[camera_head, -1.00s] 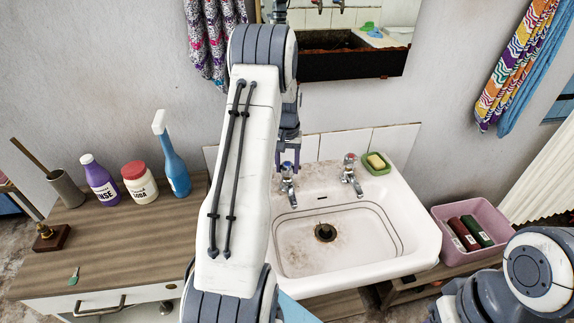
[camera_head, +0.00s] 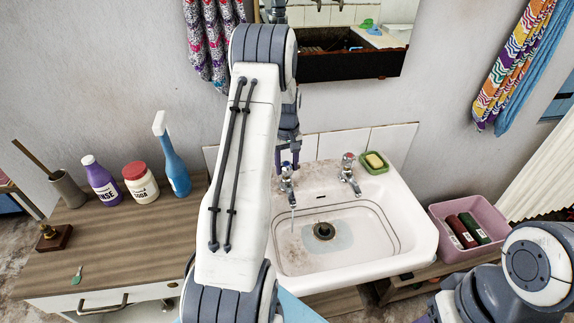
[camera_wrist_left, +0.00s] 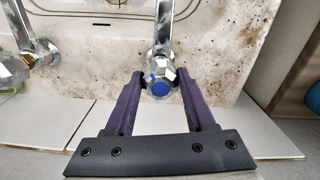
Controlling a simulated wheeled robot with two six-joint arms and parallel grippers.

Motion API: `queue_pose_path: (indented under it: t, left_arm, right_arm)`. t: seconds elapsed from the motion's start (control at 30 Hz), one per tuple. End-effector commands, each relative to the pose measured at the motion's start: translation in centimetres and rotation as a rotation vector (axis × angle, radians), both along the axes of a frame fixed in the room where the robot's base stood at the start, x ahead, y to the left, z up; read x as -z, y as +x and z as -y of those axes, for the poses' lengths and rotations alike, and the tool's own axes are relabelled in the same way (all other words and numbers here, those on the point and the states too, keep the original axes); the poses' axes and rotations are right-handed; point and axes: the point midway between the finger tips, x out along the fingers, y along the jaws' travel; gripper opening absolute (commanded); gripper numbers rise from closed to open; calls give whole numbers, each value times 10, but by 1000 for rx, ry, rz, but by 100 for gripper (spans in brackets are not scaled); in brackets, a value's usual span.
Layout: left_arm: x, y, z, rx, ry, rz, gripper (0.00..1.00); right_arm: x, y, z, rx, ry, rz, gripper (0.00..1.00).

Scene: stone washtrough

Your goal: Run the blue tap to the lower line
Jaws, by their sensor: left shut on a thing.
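The blue tap (camera_head: 287,186) stands at the back left of the white basin (camera_head: 421,240). A thin stream of water falls from its spout, and a shallow pale-blue pool (camera_head: 342,238) lies around the dark drain (camera_head: 324,231). Two dark lines run around the basin's inner wall; the lower line (camera_head: 386,222) is well above the pool. My left gripper (camera_head: 288,168) is shut on the tap's handle. In the left wrist view its purple fingers flank the faceted, blue-capped knob (camera_wrist_left: 160,89). My right arm shows at lower right, its gripper out of view.
The red tap (camera_head: 348,173) stands right of the blue one, with soap in a green dish (camera_head: 374,167) behind. A pink tub (camera_head: 470,216) is at right.

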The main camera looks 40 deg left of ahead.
Motion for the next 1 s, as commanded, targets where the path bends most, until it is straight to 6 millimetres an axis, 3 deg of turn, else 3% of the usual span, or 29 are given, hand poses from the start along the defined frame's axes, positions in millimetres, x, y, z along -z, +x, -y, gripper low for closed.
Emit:
queue_pose_path:
  t: [0.3,0.33,0.4,0.77,1.0]
  left_arm:
    - [-1,-1,-5,-2,8,1,0]
    - [-1,-1,-5,-2,7,2,66]
    - [-1,-1,-4,-1,6,1,85]
    - [-4,1,0,3,4,3,85]
    - [-43,2,0,4,7,6,85]
  right_arm:
    - [0,0,0,0,0,0,50]
    - [0,0,0,0,0,0,50]
    - [0,0,0,0,0,0,50]
    - [1,0,0,0,0,0,50]
    - [7,0,0,0,0,0,50]
